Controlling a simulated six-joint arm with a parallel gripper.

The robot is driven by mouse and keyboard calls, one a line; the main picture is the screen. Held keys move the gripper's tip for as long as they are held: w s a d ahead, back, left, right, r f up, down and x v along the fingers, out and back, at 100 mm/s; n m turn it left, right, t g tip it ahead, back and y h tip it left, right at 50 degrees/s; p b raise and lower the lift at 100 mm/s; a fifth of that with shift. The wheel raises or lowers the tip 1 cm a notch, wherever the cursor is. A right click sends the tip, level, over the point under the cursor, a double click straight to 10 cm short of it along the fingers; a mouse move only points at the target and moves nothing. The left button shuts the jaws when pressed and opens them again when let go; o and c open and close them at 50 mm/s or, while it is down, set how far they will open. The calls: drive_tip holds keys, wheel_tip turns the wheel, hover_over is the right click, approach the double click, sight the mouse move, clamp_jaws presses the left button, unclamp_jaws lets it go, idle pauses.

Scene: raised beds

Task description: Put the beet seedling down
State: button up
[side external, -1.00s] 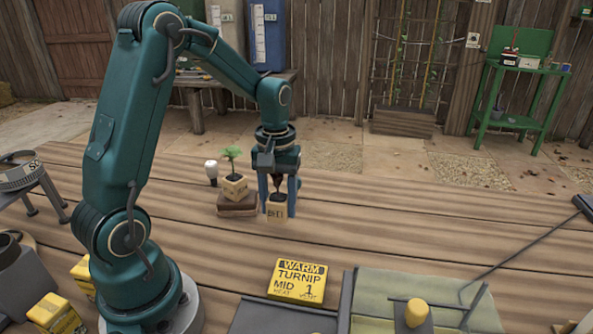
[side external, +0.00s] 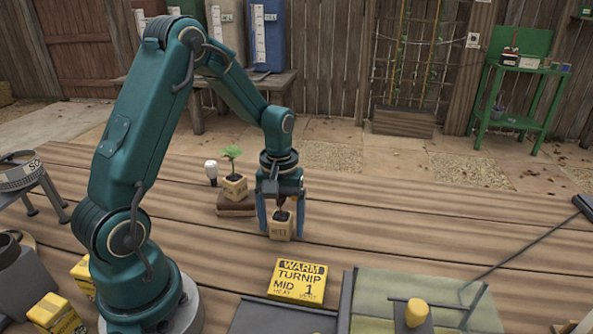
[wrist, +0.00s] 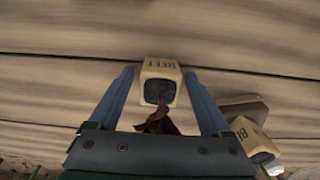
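The beet seedling is a small tan cube pot (side external: 281,230) marked BEET, with dark soil and dark reddish leaves. It stands upright on the wooden table. It also shows in the wrist view (wrist: 161,70), where its leaves reach back toward my gripper. My gripper (side external: 281,228) is low over the table with one blue finger on each side of the pot. In the wrist view my gripper (wrist: 160,72) is open, with a visible gap between each finger and the pot. The fingers partly hide the plant in the side view.
Left of my gripper, a second tan pot with a green seedling (side external: 235,187) sits on a brown block (side external: 236,208). A white bulb-shaped item (side external: 211,171) stands behind it.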

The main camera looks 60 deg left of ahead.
sight(281, 216)
drive_tip(key=shift+r, duration=0.1)
wheel_tip(281, 216, up, 11)
drive_tip(key=shift+r, duration=0.1)
drive_tip(key=s+d+r+m+t, duration=0.3)
drive_tip(key=s+d+m+t, duration=0.2)
drive_tip(key=s+d+m, duration=0.4)
drive_tip(key=shift+s+d+r+t, duration=0.3)
drive_tip(key=shift+s+d, duration=0.7)
drive_tip(key=shift+d, duration=0.05)
